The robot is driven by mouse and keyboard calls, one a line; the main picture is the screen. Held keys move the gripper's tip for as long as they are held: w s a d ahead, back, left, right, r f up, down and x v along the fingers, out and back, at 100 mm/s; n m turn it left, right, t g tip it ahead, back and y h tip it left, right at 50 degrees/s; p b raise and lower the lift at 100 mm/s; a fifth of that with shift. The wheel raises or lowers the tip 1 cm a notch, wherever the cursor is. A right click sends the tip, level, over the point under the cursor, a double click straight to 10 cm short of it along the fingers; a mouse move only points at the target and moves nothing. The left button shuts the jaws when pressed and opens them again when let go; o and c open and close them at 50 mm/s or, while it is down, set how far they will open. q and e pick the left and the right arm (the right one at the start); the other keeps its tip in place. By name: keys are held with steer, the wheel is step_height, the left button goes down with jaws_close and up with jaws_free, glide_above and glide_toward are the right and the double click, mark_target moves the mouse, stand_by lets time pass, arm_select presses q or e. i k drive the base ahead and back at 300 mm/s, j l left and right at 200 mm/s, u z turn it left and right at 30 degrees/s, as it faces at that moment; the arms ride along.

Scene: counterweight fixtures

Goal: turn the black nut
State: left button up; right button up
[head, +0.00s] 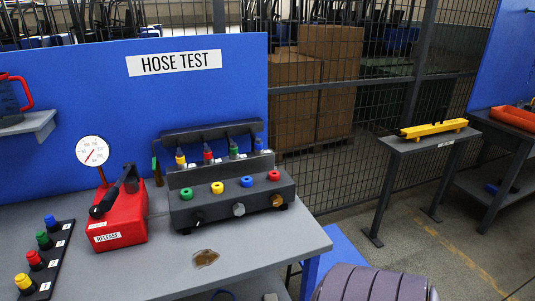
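A dark manifold block (230,200) stands on the grey bench under the HOSE TEST sign. Its sloped top carries green, red, blue and yellow round knobs. Along its front face are three fittings: a small dark one at the left, which looks like the black nut (198,217), a silver one (239,210) in the middle and a brass one (277,200) at the right. The black nut is small and hard to make out against the dark block. Neither of my grippers shows in the head view.
A red pump (118,220) with a black handle and a gauge (92,151) stands left of the block. A strip of coloured plugs (44,257) lies at far left. The bench front (270,251) is mostly clear, with a brown stain (205,258). A yellow bar (434,128) rests on a side stand.

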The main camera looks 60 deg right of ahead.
mark_target(198, 218)
steer(key=i+l+z, duration=0.1)
steer(key=z, duration=0.35)
steer(key=i+z, duration=0.15)
steer(key=z, duration=0.3)
steer(key=i+l+z, duration=0.1)
steer(key=z, duration=0.35)
steer(key=i+z, duration=0.2)
steer(key=z, duration=0.25)
